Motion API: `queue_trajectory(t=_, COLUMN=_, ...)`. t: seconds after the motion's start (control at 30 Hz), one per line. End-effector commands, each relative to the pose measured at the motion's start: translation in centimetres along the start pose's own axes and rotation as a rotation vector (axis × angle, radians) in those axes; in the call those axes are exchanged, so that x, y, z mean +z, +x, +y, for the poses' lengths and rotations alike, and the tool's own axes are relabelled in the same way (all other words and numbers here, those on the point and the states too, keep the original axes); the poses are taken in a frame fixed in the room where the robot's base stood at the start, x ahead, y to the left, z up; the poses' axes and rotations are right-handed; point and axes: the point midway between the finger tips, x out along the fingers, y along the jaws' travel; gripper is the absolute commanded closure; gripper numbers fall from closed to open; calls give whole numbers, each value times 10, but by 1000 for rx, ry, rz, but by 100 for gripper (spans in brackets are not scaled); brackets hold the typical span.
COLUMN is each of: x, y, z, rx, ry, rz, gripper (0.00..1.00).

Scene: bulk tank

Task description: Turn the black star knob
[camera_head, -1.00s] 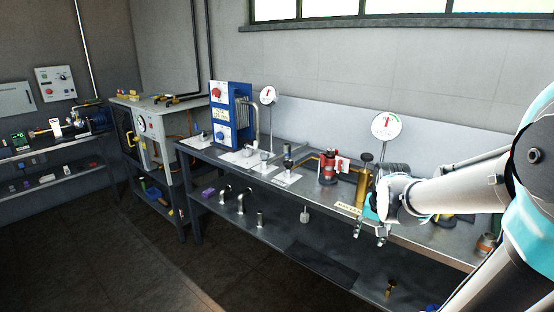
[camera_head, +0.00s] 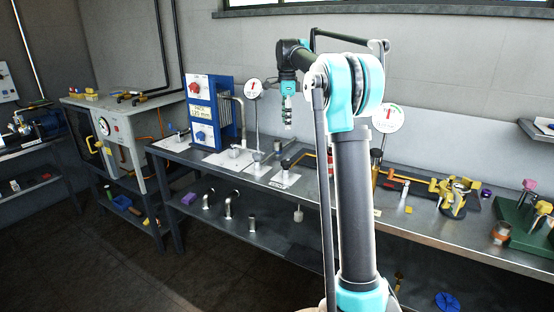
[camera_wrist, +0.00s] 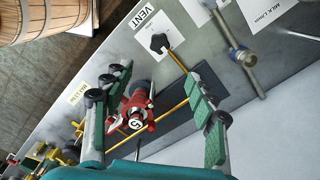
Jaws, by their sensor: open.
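In the wrist view a black star knob (camera_wrist: 158,42) sits on a white plate beside a VENT label (camera_wrist: 145,16), with a yellow rod running from it. In the head view a small dark knob (camera_head: 286,163), apparently the same one, stands on the bench at a white labelled plate (camera_head: 285,179). My gripper (camera_head: 288,117) hangs above the bench near this plate, apart from the knob. In the wrist view my gripper (camera_wrist: 157,80) has its two green fingers wide apart with nothing between the pads. The knob lies beyond the fingertips, between their lines.
A red valve-like part (camera_wrist: 134,116) lies below the gap between the fingers in the wrist view. A blue panel unit (camera_head: 211,112) and a round gauge (camera_head: 253,89) stand left of my gripper. Another gauge (camera_head: 387,118) stands to the right. A wooden barrel (camera_wrist: 40,18) shows at upper left.

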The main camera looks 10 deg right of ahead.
Motion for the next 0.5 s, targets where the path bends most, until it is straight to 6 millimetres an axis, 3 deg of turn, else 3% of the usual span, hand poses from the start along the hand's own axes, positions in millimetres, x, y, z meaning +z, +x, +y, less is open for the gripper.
queue_trajectory(t=0.17, x=0, y=20, z=0, rx=0, ry=1, rz=0, gripper=43)
queue_trajectory(t=0.5, x=0, y=86, z=0, rx=-1, ry=-1, rz=0, gripper=43)
